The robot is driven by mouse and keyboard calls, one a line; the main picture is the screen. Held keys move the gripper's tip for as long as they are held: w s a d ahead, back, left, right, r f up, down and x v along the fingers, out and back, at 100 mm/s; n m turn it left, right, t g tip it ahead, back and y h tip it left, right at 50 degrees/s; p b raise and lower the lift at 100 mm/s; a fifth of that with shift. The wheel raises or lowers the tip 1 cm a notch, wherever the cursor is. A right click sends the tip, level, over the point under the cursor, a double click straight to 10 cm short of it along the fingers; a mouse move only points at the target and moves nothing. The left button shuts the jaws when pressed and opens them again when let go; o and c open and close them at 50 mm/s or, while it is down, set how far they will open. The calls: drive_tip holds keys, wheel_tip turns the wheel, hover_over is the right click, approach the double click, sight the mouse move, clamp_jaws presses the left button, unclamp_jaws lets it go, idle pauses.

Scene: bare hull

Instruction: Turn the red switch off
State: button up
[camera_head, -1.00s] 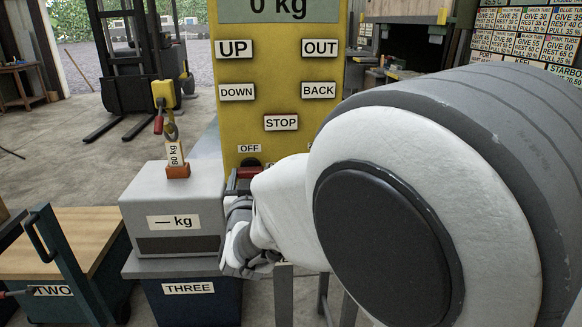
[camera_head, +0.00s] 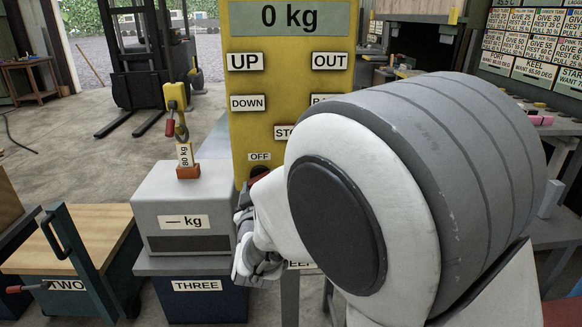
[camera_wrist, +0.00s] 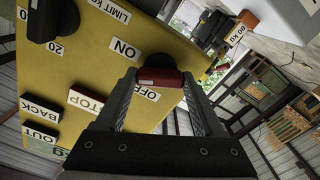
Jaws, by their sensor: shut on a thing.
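The red switch (camera_wrist: 158,78) is on a yellow control panel (camera_head: 240,110). In the wrist view its red handle lies between my two fingertips, close to the "OFF" label (camera_wrist: 140,90), with the "ON" label (camera_wrist: 126,47) farther up the panel. My gripper (camera_wrist: 160,82) is shut on the red handle. In the head view a little red of the switch (camera_head: 259,175) shows just under the "OFF" label (camera_head: 259,156). My gripper (camera_head: 250,190) and the rest of the switch are mostly hidden behind my arm there.
Other panel buttons, such as "STOP" (camera_wrist: 88,101), sit near. A cart with a wooden top (camera_head: 90,232) stands at lower left.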

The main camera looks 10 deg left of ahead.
drive_tip(key=n+p, duration=0.7)
drive_tip(key=n, duration=0.5)
drive_tip(key=shift+r+n+p, duration=0.1)
drive_tip(key=shift+n+p, duration=0.2)
idle(0.4)
drive_tip(key=o, duration=1.4)
drive_tip(key=p+v, duration=1.2)
drive_tip(key=v, duration=0.5)
drive_tip(key=shift+s+a+p, duration=0.1)
drive_tip(key=shift+s+p, duration=0.1)
drive_tip(key=shift+p, duration=0.1)
